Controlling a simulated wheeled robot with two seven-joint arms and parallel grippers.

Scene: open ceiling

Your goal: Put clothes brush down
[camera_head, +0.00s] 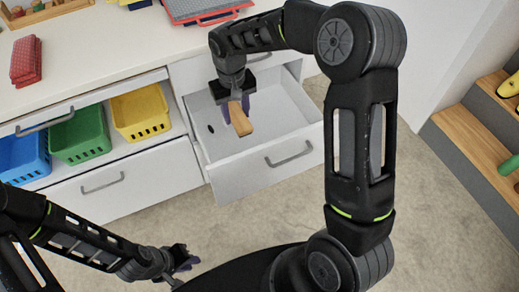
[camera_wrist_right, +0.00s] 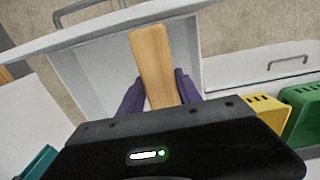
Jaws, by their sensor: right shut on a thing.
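The clothes brush (camera_head: 240,118) shows as a tan wooden block. My right gripper (camera_head: 236,103) is shut on it and holds it above the open white drawer (camera_head: 240,175). In the right wrist view the brush (camera_wrist_right: 153,62) sticks out between the purple fingers of the right gripper (camera_wrist_right: 160,92). Its bristles are not visible. My left gripper (camera_head: 185,262) is low over the floor, away from the drawer; its fingers are too small and dark to tell open from shut.
A small dark object (camera_head: 211,128) is at the drawer's left inside. Blue (camera_head: 22,160), green (camera_head: 80,137) and yellow (camera_head: 140,113) baskets stand in the shelf to the left. A red stack (camera_head: 26,60) lies on the white counter. Wooden steps (camera_head: 475,140) are at the right.

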